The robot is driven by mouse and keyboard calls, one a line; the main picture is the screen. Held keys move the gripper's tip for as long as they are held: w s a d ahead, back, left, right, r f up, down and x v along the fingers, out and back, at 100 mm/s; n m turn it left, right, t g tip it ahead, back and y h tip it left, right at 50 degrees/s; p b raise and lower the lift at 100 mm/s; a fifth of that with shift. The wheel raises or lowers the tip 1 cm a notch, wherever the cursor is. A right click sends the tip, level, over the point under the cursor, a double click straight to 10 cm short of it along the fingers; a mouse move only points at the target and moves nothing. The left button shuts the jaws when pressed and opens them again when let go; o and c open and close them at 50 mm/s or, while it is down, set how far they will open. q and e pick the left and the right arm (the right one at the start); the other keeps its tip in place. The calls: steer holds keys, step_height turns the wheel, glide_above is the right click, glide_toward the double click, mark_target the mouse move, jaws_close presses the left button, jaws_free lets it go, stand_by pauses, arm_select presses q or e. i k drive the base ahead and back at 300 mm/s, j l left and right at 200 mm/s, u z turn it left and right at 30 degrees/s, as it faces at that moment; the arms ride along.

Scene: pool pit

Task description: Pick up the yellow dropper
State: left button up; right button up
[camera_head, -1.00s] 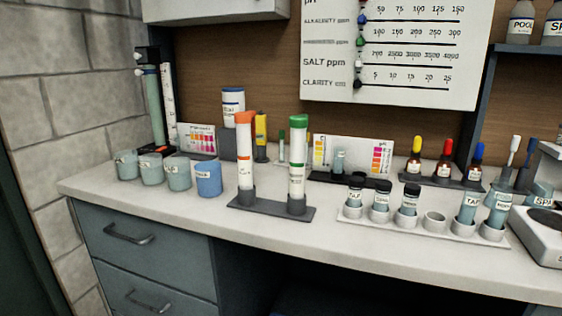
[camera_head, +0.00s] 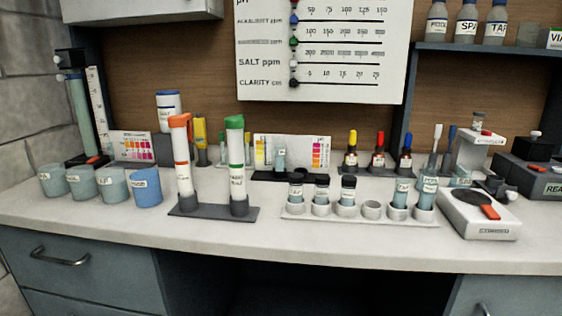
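The yellow dropper is a small dark brown bottle with a yellow bulb top (camera_head: 351,152). It stands upright at the back of the counter, in a dark rack (camera_head: 378,170). It is the leftmost of three dropper bottles there. To its right stand a red-topped dropper (camera_head: 377,152) and a blue-topped dropper (camera_head: 404,153). Neither of my grippers shows in the head view.
In front of the droppers is a white vial rack (camera_head: 290,215) holding several vials, with one empty slot. Left of it, orange-capped (camera_head: 181,160) and green-capped (camera_head: 236,165) tubes stand tall on a dark base. A white scale (camera_head: 478,218) sits to the right. The counter's front strip (camera_head: 330,246) is clear.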

mark_target(351, 146)
steer(key=i+j+u, duration=0.1)
steer(key=i+u, duration=0.45)
steer(key=u, duration=0.15)
